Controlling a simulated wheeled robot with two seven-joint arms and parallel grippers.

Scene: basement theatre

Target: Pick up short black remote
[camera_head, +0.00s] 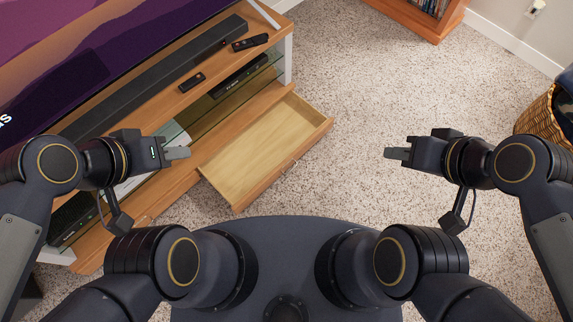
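A short black remote (192,82) lies on the wooden top of the TV stand (150,112), in front of a long dark soundbar. A longer black remote (250,42) lies further right on the same top. My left gripper (179,153) is below the short remote in the picture, near the stand's front, and does not touch either remote. My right gripper (397,154) is over the carpet, well to the right of the stand. Both grippers look empty; from this angle I cannot tell how far apart their fingers are.
The soundbar (160,85) runs along the stand below a large screen (70,60). An empty wooden drawer (262,150) sticks out from the stand. A wicker basket (540,120) is at the right edge. The carpet (345,100) between is clear.

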